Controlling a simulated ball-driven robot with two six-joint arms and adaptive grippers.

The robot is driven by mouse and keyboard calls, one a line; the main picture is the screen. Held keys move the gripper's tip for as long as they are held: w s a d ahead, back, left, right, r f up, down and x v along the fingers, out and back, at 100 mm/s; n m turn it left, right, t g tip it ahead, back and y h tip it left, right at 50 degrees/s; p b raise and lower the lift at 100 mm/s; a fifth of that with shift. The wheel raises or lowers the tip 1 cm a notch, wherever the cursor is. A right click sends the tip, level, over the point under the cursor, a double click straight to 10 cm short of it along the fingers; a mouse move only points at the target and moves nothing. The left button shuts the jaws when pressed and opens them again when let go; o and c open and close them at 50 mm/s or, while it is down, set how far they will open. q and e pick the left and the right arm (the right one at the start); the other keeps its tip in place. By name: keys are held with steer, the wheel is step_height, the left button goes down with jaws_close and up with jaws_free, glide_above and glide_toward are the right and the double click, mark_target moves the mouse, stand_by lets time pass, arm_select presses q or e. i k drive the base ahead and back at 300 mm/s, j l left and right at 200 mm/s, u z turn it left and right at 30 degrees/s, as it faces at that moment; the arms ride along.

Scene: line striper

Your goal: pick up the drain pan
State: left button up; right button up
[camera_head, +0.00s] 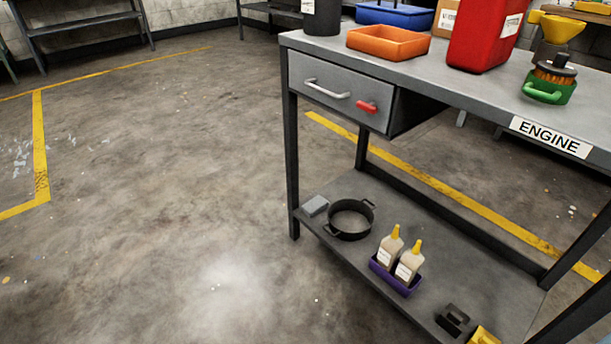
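The drain pan appears to be the round black pan (350,219) with two side handles, lying on the lower shelf (463,265) of the grey workbench. It is upright and looks empty. One handle is near the shelf's front edge, the other toward the back. Neither of my grippers shows in the head view.
A grey block (315,206) lies left of the pan. A purple tray (396,279) with two yellow-tipped bottles stands to its right. The bench top (455,85) overhangs the shelf, with a drawer (338,91) below it. The floor (170,200) in front is clear.

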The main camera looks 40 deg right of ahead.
mark_target(349, 219)
steer(key=i+z, duration=0.2)
steer(key=i, duration=0.25)
steer(key=i+j+z, duration=0.25)
steer(key=i, duration=0.2)
steer(key=i+j+z, duration=0.2)
steer(key=i, duration=0.25)
steer(key=l, duration=0.1)
